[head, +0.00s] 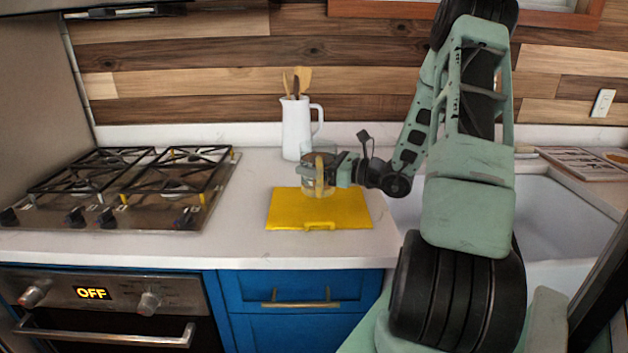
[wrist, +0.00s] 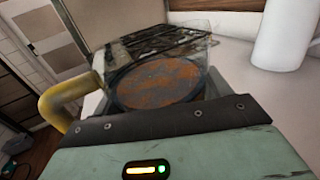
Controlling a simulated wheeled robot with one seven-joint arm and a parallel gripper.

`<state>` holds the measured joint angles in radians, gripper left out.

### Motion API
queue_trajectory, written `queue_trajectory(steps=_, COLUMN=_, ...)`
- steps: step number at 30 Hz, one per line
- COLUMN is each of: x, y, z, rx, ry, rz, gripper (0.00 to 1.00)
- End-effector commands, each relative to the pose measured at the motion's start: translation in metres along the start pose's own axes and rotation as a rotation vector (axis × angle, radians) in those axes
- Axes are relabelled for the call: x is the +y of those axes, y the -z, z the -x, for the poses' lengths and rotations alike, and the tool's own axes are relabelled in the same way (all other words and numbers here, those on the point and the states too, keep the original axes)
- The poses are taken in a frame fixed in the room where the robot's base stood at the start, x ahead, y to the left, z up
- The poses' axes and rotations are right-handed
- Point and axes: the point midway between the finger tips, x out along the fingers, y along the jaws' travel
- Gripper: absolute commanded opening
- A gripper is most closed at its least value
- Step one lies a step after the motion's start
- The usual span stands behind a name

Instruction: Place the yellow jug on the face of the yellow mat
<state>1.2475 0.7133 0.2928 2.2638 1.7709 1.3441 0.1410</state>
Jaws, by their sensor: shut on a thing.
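The yellow jug (head: 319,188) has a clear body and a yellow handle. My gripper (head: 326,174) is shut on it, reaching in from the right. The jug appears upright over the back part of the yellow mat (head: 345,212); I cannot tell whether its base touches the mat. The mat lies flat on the counter, with a small handle at its front edge. In the wrist view the jug (wrist: 158,82) shows a dark round rim with brown inside, and its yellow handle sticks out to the left. My fingers hide part of it.
A white pitcher with wooden utensils (head: 297,128) stands behind the mat; it also shows in the wrist view (wrist: 284,35). A gas hob (head: 125,185) is to the left and a white sink (head: 560,215) to the right. The counter (head: 245,200) between hob and mat is clear.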

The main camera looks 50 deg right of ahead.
Motion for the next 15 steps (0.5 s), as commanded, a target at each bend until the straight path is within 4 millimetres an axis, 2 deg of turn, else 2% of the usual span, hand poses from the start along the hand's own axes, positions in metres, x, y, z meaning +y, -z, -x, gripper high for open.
queue_trajectory(steps=9, x=0.0, y=0.033, z=-0.001, rx=-0.003, ry=-0.001, rz=-0.003, gripper=0.33)
queue_trajectory(steps=15, x=0.0, y=0.042, z=0.0, rx=-0.003, ry=-0.001, rz=0.001, gripper=0.33)
